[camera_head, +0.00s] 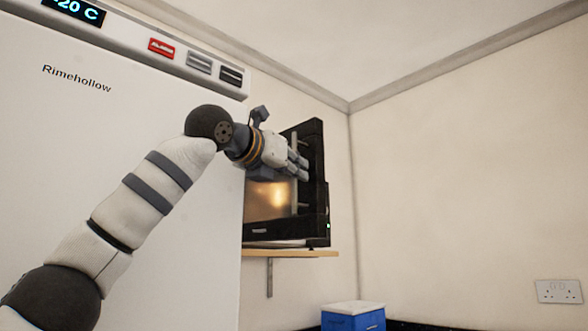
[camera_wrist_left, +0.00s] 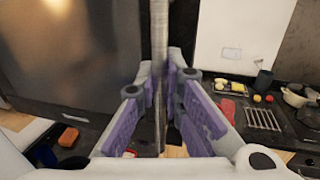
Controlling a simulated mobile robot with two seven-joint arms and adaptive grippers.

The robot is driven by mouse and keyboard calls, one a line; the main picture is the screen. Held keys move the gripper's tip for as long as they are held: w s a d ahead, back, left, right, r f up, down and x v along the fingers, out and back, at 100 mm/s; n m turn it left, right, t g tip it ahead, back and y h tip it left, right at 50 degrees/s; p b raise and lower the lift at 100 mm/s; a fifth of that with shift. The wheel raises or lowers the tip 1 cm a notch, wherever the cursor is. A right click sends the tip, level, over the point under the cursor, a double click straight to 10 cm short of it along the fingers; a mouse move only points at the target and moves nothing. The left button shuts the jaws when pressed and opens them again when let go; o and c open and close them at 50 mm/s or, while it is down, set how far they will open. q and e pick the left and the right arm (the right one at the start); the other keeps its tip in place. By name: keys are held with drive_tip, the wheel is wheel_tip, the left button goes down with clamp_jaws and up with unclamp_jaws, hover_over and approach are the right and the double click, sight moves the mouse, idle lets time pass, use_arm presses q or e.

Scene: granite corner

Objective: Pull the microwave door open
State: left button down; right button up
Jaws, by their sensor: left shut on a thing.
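The black microwave (camera_head: 316,220) stands on a wooden shelf, partly hidden by the white cabinet and my left arm. Its window panel (camera_head: 268,200) glows warm and also shows as a dark surface in the left wrist view (camera_wrist_left: 70,60). My left gripper (camera_head: 300,167) is at the microwave's upright metal handle (camera_head: 295,203). In the left wrist view the handle (camera_wrist_left: 159,35) runs between the purple finger pads of my left gripper (camera_wrist_left: 160,85), which is shut on it. I cannot tell whether the door stands ajar. My right gripper is out of view.
A tall white cabinet (camera_head: 150,200) marked Rimehollow stands close on the left. The shelf (camera_head: 290,253) is on the wall, with a blue box (camera_head: 352,318) below. The left wrist view shows a dark counter with a wire rack (camera_wrist_left: 262,119) and a pot (camera_wrist_left: 297,96).

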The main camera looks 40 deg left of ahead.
use_arm(q)
drive_tip(key=shift+s+r, duration=0.1)
drive_tip(key=c, duration=1.7)
unclamp_jaws()
drive_tip(key=s+d, duration=0.1)
drive_tip(key=s, duration=0.6)
drive_tip(key=shift+s, duration=0.25)
